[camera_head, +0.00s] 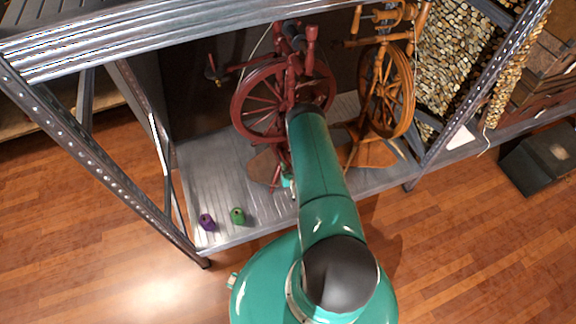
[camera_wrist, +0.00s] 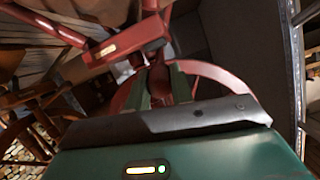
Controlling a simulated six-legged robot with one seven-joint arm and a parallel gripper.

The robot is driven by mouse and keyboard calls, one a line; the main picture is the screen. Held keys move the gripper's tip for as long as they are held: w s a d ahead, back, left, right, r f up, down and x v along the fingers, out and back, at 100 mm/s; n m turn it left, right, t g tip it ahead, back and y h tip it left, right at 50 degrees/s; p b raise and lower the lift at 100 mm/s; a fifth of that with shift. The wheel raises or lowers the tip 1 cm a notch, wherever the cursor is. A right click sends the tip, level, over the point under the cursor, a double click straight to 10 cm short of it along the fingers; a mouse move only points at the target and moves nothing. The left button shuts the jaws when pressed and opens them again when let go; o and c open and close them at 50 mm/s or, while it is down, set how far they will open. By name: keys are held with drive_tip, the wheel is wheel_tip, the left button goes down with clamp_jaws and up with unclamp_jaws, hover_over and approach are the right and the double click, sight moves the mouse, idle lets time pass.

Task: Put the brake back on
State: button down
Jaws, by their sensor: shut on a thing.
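A dark red spinning wheel (camera_head: 268,100) stands upright on the metal shelf, and my arm covers part of it. In the wrist view, my gripper (camera_wrist: 160,84) has its two green fingers shut on a dark red part (camera_wrist: 159,80) in front of the wheel's curved rim (camera_wrist: 215,74). I cannot tell for sure whether this part is the brake. A red bar with a small pale plate (camera_wrist: 125,40) crosses above the fingers.
An orange wooden spinning wheel (camera_head: 388,92) stands close on the right. A purple spool (camera_head: 207,222) and a green spool (camera_head: 238,216) stand on the shelf (camera_head: 205,180) at front left. Metal posts (camera_head: 100,155) and an upper shelf (camera_head: 130,38) frame the space. A black box (camera_head: 540,160) is on the floor at right.

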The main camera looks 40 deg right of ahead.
drive_tip(key=shift+s+f+t+h, duration=0.1)
drive_tip(key=shift+f+t+h, duration=0.2)
drive_tip(key=shift+f+t, duration=0.7)
drive_tip(key=shift+s+f+t+h, duration=0.1)
drive_tip(key=shift+f+t+h, duration=0.2)
drive_tip(key=shift+f+t, duration=0.7)
drive_tip(key=shift+r+t, duration=0.3)
drive_tip(key=c, duration=1.2)
unclamp_jaws()
drive_tip(key=shift+c, duration=0.2)
